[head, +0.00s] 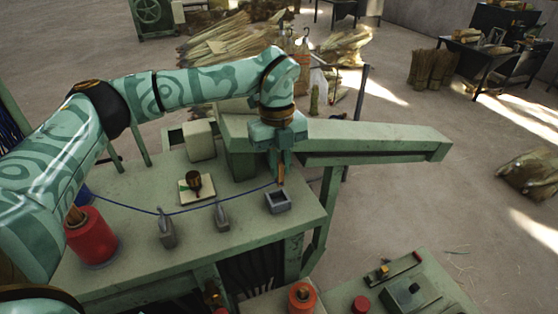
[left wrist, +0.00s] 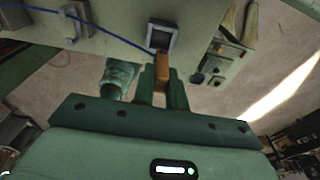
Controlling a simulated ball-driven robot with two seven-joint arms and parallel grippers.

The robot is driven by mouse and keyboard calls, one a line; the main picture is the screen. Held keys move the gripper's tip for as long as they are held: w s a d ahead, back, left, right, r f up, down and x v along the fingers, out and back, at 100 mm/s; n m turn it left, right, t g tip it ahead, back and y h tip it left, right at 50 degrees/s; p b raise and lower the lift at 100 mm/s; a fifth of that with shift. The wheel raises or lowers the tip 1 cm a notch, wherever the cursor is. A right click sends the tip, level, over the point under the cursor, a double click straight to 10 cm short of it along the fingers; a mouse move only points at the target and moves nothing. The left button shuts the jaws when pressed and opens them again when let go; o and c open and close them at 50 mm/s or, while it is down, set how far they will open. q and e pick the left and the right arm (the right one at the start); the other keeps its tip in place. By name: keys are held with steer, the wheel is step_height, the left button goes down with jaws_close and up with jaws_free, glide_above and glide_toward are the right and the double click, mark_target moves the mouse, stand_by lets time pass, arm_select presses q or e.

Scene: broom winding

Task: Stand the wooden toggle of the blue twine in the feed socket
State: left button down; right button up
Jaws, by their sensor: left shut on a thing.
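My left gripper (head: 280,165) points down and is shut on the wooden toggle (head: 281,178), a small brown peg. The toggle stands out below the fingertips, roughly upright. The grey square feed socket (head: 278,201) sits on the green bench just below it, its opening facing up. In the left wrist view the toggle (left wrist: 161,66) shows between the fingers, near the edge of the socket (left wrist: 162,37); I cannot tell whether they touch. The blue twine (head: 200,207) runs from the toggle leftward past two grey guides (head: 222,214). My right gripper is not in view.
A red spool (head: 91,236) stands at the left of the green bench (head: 135,262). A pale pad with a dark round piece (head: 194,185) lies behind the twine. A green beam (head: 370,140) extends right behind the gripper. A control panel (head: 405,290) is at front right.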

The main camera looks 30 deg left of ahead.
mark_target(278, 184)
arm_select(q)
steer(key=f+b, duration=0.2)
steer(key=f, duration=0.1)
steer(key=shift+a, duration=0.3)
steer(key=shift+f+b, duration=0.3)
steer(key=shift+f, duration=0.1)
steer(key=shift+d+f+b, duration=0.15)
steer(key=shift+f+b, duration=0.2)
steer(key=shift+f, duration=0.95)
steer(key=c, duration=1.3)
jaws_free()
steer(key=shift+c, duration=0.2)
